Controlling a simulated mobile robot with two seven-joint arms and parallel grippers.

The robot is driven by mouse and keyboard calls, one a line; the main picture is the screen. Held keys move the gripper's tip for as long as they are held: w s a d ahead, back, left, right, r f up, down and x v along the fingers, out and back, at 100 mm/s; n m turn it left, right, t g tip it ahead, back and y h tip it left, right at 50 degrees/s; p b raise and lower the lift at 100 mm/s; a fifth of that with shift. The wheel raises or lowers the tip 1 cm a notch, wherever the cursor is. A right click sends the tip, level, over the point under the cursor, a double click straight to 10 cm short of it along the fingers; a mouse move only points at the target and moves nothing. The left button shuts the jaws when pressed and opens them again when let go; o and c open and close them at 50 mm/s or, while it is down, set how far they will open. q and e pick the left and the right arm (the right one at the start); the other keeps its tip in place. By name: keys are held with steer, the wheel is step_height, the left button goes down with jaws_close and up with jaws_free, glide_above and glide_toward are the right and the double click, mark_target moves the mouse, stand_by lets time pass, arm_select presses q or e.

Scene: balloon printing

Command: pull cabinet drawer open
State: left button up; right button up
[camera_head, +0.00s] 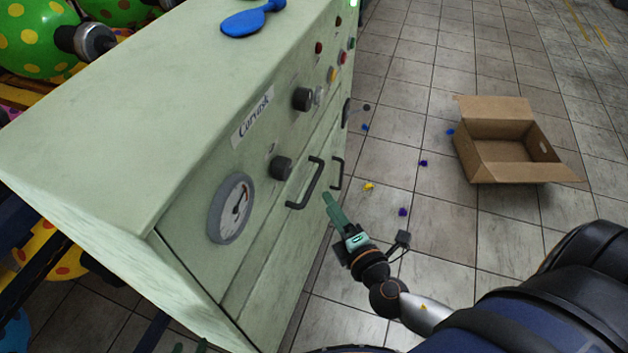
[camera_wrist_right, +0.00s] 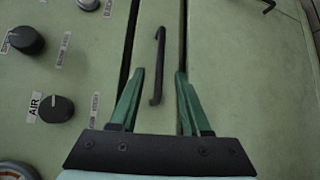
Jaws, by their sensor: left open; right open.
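The pale green cabinet (camera_head: 110,120) fills the left and middle of the head view. A black drawer handle (camera_head: 306,183) stands on its front, beside a knob, and another handle (camera_head: 338,173) is just to its right. My right gripper (camera_head: 332,208) is open in front of the drawer front, close to the handles. In the right wrist view its fingers (camera_wrist_right: 160,72) point at a black handle (camera_wrist_right: 158,65), which lies between and beyond the tips, not gripped. The drawer around it looks shut. Only green tips of my left gripper (camera_head: 190,347) show at the bottom edge.
A gauge (camera_head: 231,208) and knobs (camera_head: 302,99) stick out from the cabinet front. An open cardboard box (camera_head: 503,143) and several small coloured bits are on the tiled floor to the right.

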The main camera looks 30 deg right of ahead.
mark_target(314, 180)
steer(key=w, duration=0.3)
steer(key=w+f, duration=0.1)
steer(key=w, duration=0.5)
steer(key=shift+w+d+f+p, duration=0.2)
steer(key=shift+w+d+p, duration=0.05)
steer(key=shift+d+p, duration=0.05)
steer(key=shift+c, duration=0.3)
jaws_close()
stand_by(0.7)
